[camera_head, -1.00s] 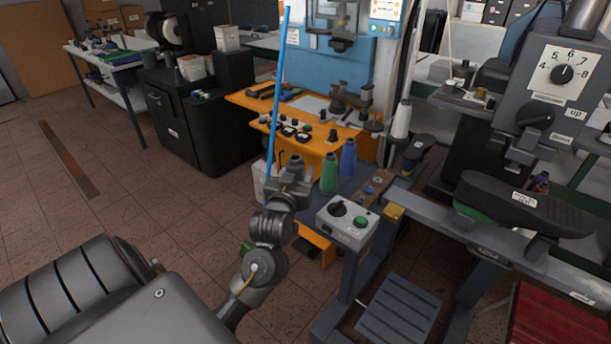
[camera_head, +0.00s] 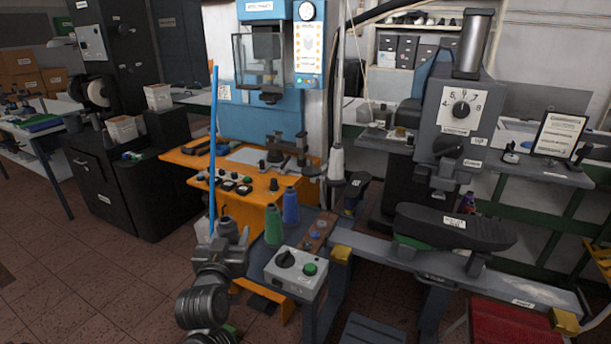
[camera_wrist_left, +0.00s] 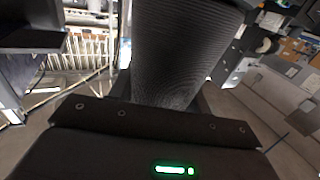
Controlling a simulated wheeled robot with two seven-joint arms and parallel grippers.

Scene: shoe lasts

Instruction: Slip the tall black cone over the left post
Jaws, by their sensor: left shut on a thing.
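My left gripper (camera_head: 228,248) is shut on the tall black cone (camera_head: 227,229), at the left edge of the small grey table. In the head view only the cone's dark top shows above the fingers. In the left wrist view the black cone (camera_wrist_left: 183,50) is large, dark and finely ribbed between the fingers. A green cone (camera_head: 273,227) and a blue cone (camera_head: 291,207) stand to the right of my gripper. I cannot make out the left post for certain; a brown board (camera_head: 322,231) with small round parts lies right of the cones. My right gripper is not in view.
A grey control box (camera_head: 296,272) with a black knob and green button stands in front of the cones. A tall blue rod (camera_head: 213,150) rises just behind my gripper. An orange bench (camera_head: 200,162) is behind; a black shoe last (camera_head: 455,228) is at the right.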

